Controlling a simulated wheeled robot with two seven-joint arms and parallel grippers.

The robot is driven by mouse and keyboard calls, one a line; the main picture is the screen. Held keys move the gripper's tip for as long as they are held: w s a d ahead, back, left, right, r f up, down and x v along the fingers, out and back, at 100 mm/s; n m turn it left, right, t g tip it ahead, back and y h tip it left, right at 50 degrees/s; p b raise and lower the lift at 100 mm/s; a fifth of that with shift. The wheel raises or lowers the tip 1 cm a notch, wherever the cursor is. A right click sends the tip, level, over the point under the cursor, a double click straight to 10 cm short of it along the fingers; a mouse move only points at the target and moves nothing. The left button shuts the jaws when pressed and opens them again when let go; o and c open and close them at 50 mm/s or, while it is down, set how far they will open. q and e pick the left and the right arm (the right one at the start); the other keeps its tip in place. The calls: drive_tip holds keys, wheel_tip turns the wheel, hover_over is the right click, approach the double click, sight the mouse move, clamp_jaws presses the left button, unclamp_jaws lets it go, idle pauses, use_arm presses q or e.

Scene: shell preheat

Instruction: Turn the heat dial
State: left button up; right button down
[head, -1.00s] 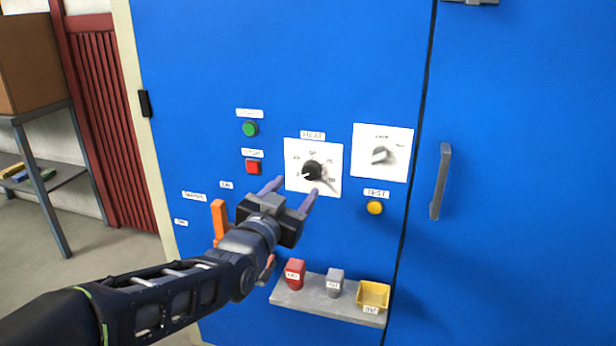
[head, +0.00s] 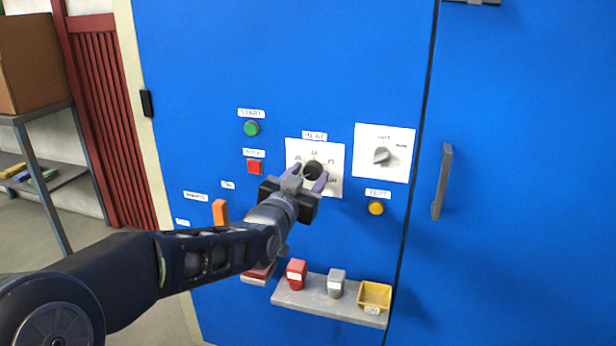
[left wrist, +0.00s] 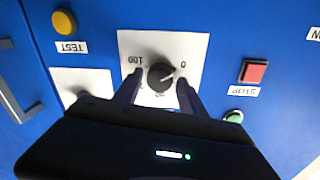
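The heat dial (head: 313,170) is a round black knob on a white plate (head: 333,153) with a printed scale, set in the blue cabinet front. In the left wrist view the dial (left wrist: 160,77) shows a white pointer line aimed near the 0 mark. My left gripper (head: 308,178) is in front of the dial, fingers pointing at the panel. In the left wrist view its two fingers (left wrist: 159,90) are apart, one on each side of the dial, with gaps visible, so it is open and empty. My right gripper is not in view.
Beside the dial are a second grey knob (head: 382,156), a green button (head: 251,129), a red stop button (head: 254,166) and a yellow test button (head: 376,208). A grey ledge (head: 312,303) below holds small blocks and a yellow tray (head: 375,295). A door handle (head: 442,182) stands out right.

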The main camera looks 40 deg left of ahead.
use_arm(q)
clamp_jaws()
drive_tip(key=shift+m, duration=0.3)
idle(0.3)
drive_tip(key=m+b, duration=0.2)
drive_tip(key=m, duration=0.1)
drive_tip(key=shift+f, duration=0.1)
drive_tip(key=m+b, duration=0.3)
drive_tip(key=m, duration=0.2)
drive_tip(key=shift+g, duration=0.4)
drive_tip(key=shift+m+b, duration=0.95)
drive_tip(key=shift+m, duration=0.45)
drive_tip(key=shift+d, duration=0.1)
drive_tip(key=shift+o, duration=1.3)
unclamp_jaws()
drive_tip(key=shift+r, duration=0.2)
